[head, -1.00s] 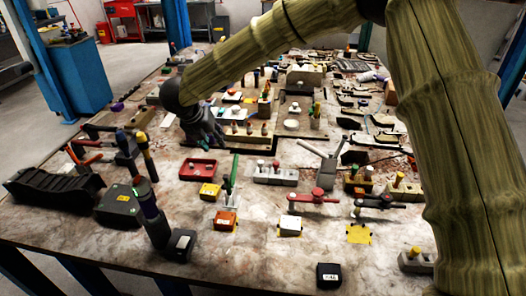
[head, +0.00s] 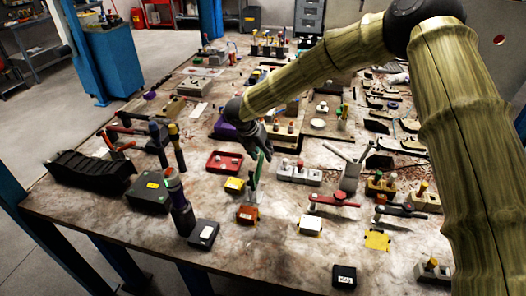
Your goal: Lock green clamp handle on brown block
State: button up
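The green clamp handle (head: 257,174) stands upright, leaning slightly, near the middle of the table. At its foot, on the near side, is an orange-brown block (head: 247,214) with a light label. My gripper (head: 262,153) points down at the upper end of the green handle, very close to it or overlapping it in the picture. Its fingers are small and dark, so I cannot tell whether they are apart, closed or touching the handle.
A yellow block (head: 234,186) and a red tray (head: 224,162) lie left of the handle. A red-handled clamp (head: 333,200) is to the right. A dark bottle-like tool (head: 180,207) stands at the left front. The front middle is fairly clear.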

jog(key=shift+w+d+f, duration=0.15)
jog(key=shift+w+f, duration=0.05)
jog(key=shift+f, duration=0.3)
grip_shut()
